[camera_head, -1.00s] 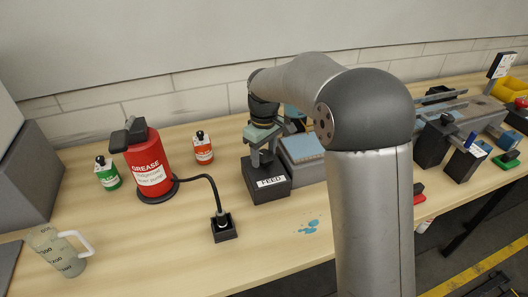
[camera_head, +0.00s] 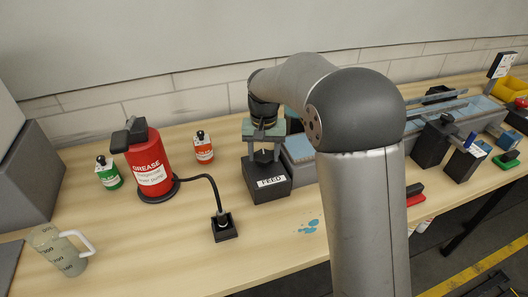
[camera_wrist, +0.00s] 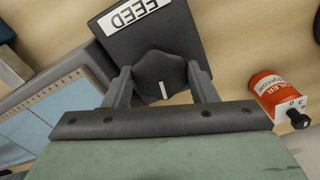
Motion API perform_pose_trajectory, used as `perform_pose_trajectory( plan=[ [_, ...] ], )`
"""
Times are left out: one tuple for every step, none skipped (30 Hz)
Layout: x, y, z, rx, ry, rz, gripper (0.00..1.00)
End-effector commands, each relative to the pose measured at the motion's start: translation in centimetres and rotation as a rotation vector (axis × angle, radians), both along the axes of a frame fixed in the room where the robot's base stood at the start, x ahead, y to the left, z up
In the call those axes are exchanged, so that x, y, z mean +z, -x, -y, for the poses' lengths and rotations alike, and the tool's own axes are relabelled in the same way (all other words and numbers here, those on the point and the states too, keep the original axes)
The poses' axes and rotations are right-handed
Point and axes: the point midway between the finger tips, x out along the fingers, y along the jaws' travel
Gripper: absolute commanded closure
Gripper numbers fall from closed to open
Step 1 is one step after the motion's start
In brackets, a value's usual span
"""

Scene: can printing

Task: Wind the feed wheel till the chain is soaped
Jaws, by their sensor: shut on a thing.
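The FEED box (camera_head: 270,186) stands mid-bench, black with a white label. Its dark feed wheel (camera_wrist: 160,76) is a lobed knob with a white pointer mark, seen in the wrist view. My gripper (camera_head: 263,159) reaches down from above; in the wrist view its fingers (camera_wrist: 160,84) are shut on the wheel from both sides. In the head view the wheel is mostly hidden between the fingers. A grey unit with a blue top (camera_head: 300,147) stands right of the box, partly behind my arm. The long track (camera_head: 485,104) at the right shows a blue surface. I cannot make out chain links.
A red grease pump (camera_head: 148,165) with a hose to a black socket (camera_head: 224,228), green (camera_head: 107,173) and red (camera_head: 204,147) bottles, and a measuring jug (camera_head: 60,250) stand left. A blue spill (camera_head: 308,227) lies near the front edge. The front middle bench is otherwise clear.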

Motion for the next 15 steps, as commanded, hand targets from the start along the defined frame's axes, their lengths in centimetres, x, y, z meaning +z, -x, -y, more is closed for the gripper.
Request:
perform_pose_trajectory(
  plan=[
    [0.14,-0.05,-0.06,-0.025,-0.001,0.003,0.71],
    [0.14,-0.05,-0.05,-0.039,-0.001,0.003,0.71],
    [0.14,-0.05,-0.05,-0.057,-0.001,0.003,0.71],
    [0.14,-0.05,-0.04,-0.068,-0.001,0.003,0.71],
    [0.14,-0.06,-0.03,-0.08,-0.001,0.003,0.71],
    [0.14,-0.06,-0.02,-0.093,-0.001,0.003,0.71],
    [0.14,-0.07,-0.01,-0.101,-0.001,0.003,0.71],
    [0.14,-0.07,-0.01,-0.108,-0.001,0.003,0.71],
    [0.14,-0.07,0.0,-0.117,-0.001,0.003,0.71],
    [0.14,-0.07,0.0,-0.122,-0.001,0.003,0.71],
    [0.14,-0.08,0.0,-0.126,-0.001,0.003,0.71],
    [0.14,-0.08,0.01,-0.131,-0.001,0.003,0.71],
    [0.14,-0.08,0.0,-0.133,-0.001,0.003,0.71],
    [0.14,-0.08,0.01,-0.135,-0.001,0.003,0.71],
    [0.14,-0.08,0.01,-0.138,-0.001,0.003,0.71]
  ],
)
